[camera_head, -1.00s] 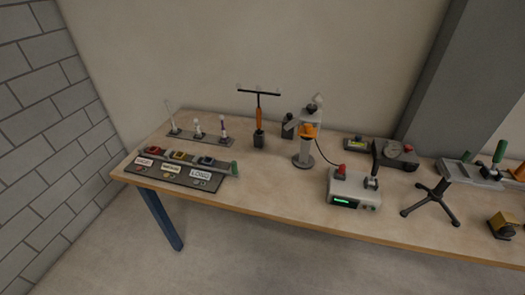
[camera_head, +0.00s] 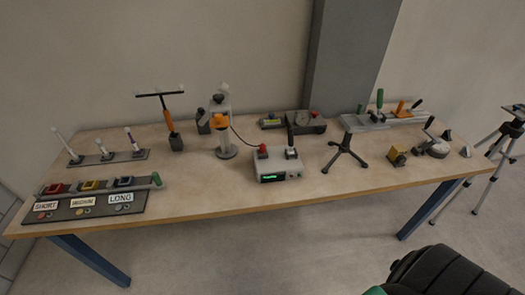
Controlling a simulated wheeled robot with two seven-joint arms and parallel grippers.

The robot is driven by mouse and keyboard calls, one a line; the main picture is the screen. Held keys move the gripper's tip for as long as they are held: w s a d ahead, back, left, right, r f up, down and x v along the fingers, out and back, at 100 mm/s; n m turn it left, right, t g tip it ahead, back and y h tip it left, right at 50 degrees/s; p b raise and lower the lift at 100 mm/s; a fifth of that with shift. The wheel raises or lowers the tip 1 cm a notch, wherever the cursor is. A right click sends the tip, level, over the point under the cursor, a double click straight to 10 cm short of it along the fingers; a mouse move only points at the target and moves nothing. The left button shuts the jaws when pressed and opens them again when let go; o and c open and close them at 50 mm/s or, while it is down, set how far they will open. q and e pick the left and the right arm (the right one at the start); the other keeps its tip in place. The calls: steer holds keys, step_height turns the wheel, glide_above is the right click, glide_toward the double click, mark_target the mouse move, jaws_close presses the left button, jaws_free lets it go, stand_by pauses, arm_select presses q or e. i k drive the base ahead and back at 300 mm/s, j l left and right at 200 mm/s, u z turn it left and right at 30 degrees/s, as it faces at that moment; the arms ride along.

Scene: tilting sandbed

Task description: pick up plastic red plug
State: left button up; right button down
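A small red piece (camera_head: 263,151), which looks like the red plug, stands upright on the left part of the top of a grey instrument box (camera_head: 277,169) with a green display. The box sits near the front middle of the table. A dark cable runs from the orange-and-grey stand to near the red piece. A dark upright part (camera_head: 291,147) stands beside it on the same box. Another small red spot (camera_head: 315,114) shows on the dark gauge unit behind, too small to tell what it is. Neither of my grippers is in view.
The wooden table (camera_head: 215,190) holds a SHORT-to-LONG sorting panel (camera_head: 85,206), a rod rack (camera_head: 107,159), the orange-and-grey stand (camera_head: 225,151), a black tripod (camera_head: 343,157) and a yellow block (camera_head: 396,157). The front edge before the box is clear.

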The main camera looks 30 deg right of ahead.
mark_target(261, 147)
steer(key=i+j+z, duration=0.4)
steer(key=j, duration=0.25)
steer(key=i+j+z, duration=0.2)
steer(key=j, duration=0.15)
